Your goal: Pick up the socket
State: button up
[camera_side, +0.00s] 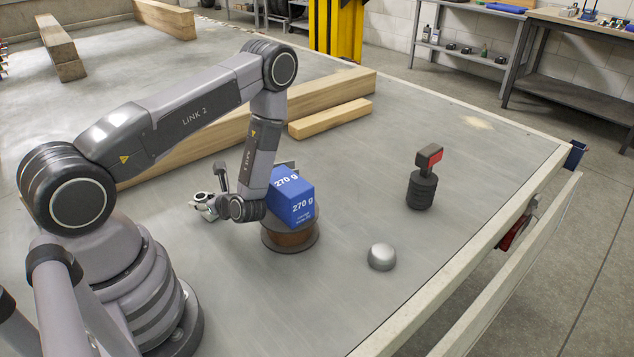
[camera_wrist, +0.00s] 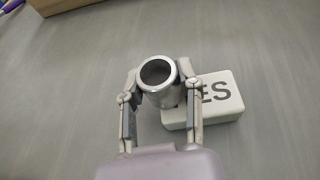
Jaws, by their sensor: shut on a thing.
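The socket (camera_wrist: 158,80) is a short, shiny metal cylinder with an open round top. In the wrist view it sits between the two fingers of my gripper (camera_wrist: 131,100), which is shut on it. A white block (camera_wrist: 215,99) with the black letters "ES" lies right beside the socket, partly hidden behind it and the right finger. In the side view my gripper (camera_side: 208,198) is low over the table, left of the blue box, and the socket is too small there to make out clearly. I cannot tell whether the socket still touches the table.
A blue "270 g" box (camera_side: 292,197) rests on a brown spool (camera_side: 290,237) close beside my wrist. A silver dome (camera_side: 382,257) and a black stack (camera_side: 421,190) with a red-black piece on top stand to the right. Wooden beams (camera_side: 330,118) lie behind.

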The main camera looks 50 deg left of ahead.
aim_at(203, 194)
grip_shut()
notch_tip(203, 194, up, 9)
jog(key=shift+r, duration=0.1)
jog(key=shift+w+a+r+m+t, duration=0.1)
jog(key=shift+w+r+m+t, duration=0.1)
jog(key=shift+m+t, duration=0.15)
jog(key=shift+w+a+m+t+y, duration=0.1)
jog(key=shift+w+m+t+y, duration=0.2)
jog(key=shift+m+t, duration=0.25)
jog(key=f+m+t, duration=0.1)
jog(key=f, duration=0.2)
jog(key=w+f+t, duration=0.1)
jog(key=f, duration=0.2)
jog(key=w+f+m+t, duration=0.1)
jog(key=f, duration=0.2)
jog(key=shift+d+f+m, duration=0.2)
jog(key=shift+d+m, duration=0.1)
jog(key=shift+f, duration=0.1)
